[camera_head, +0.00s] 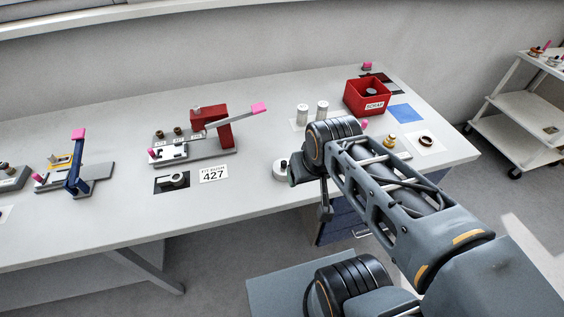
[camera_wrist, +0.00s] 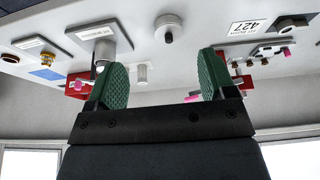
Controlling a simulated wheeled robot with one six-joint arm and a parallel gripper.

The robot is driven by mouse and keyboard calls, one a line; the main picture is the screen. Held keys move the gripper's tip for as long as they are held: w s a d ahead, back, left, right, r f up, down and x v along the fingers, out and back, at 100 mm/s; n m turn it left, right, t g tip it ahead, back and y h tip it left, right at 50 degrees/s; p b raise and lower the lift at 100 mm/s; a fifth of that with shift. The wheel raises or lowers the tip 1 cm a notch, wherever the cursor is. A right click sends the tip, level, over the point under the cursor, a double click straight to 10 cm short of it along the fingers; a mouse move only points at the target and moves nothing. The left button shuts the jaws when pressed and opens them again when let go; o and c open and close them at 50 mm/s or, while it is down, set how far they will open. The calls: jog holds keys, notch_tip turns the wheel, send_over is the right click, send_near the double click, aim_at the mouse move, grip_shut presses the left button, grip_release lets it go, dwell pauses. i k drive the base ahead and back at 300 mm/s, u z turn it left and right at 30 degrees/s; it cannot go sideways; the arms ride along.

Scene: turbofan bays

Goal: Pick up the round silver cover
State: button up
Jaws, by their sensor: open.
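The round silver cover (camera_head: 281,170) appears as a pale disc with a small dark knob, lying near the front of the bench beside my wrist. The wrist view also shows a round cover (camera_wrist: 167,28) with a knob, at the top middle, out beyond the fingertips. My gripper (camera_wrist: 164,78) is open, with two green-padded fingers wide apart and nothing between them. The cover is apart from both fingers. In the head view the fingers are largely hidden by my own wrist.
A label card marked 427 (camera_head: 214,173) and a black mat (camera_head: 163,184) with a metal part lie left of the cover. A red clamp fixture (camera_head: 212,130) stands behind. Two pale cylinders (camera_head: 302,114) and a red scrap bin (camera_head: 368,97) are farther back. A silver cylinder (camera_wrist: 106,47) stands near the cover.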

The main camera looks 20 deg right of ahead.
aim_at(280, 167)
jog(key=u, duration=0.35)
jog(key=k, duration=0.45)
jog(key=u, duration=1.1)
jog(key=i, duration=0.85)
jog(key=z, duration=0.7)
